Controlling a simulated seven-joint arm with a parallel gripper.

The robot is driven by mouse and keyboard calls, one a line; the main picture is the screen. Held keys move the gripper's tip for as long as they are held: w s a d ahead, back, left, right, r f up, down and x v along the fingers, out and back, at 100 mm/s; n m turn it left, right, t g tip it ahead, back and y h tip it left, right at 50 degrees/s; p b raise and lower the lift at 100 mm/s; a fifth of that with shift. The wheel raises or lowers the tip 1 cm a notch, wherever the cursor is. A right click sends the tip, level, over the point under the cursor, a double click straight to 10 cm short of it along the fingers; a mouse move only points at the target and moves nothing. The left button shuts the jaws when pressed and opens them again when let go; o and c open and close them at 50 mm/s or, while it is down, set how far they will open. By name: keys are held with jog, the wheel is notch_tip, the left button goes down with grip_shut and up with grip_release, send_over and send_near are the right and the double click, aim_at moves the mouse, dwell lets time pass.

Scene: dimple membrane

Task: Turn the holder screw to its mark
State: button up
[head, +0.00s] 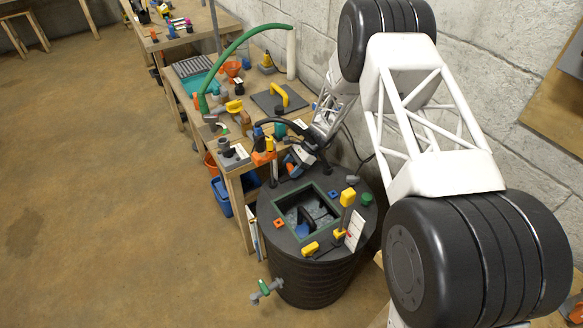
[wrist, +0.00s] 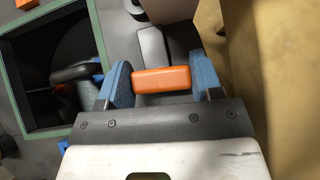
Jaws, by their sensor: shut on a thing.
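In the wrist view an orange bar (wrist: 162,79) lies crosswise between the blue pads of my gripper (wrist: 162,81). I cannot make out a mark. In the head view my gripper (head: 297,160) is low at the back left of the black tank's top (head: 268,205). The bar is small and partly hidden there by my wrist.
A green-framed square opening (head: 327,190) is in the tank top. Yellow handles (head: 347,197) stand at its right and front, and a green knob (head: 367,199) at the right edge. The workbench (head: 235,185) with many objects is behind left. A block wall is close on the right.

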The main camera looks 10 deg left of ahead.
jog(key=o, duration=0.9)
jog(key=shift+m+t, duration=0.3)
jog(key=shift+m, duration=0.1)
jog(key=m+t+y, duration=0.1)
jog(key=m+t, duration=0.1)
jog(key=m, duration=0.2)
jog(key=shift+t+y, duration=0.4)
jog(key=m+t, duration=0.2)
jog(key=m, duration=0.1)
jog(key=shift+m+t, duration=2)
jog(key=shift+m, duration=0.5)
jog(key=shift+m+t+h, duration=0.9)
jog(key=shift+m+t, duration=0.3)
jog(key=shift+m, duration=0.5)
jog(key=shift+m, duration=0.4)
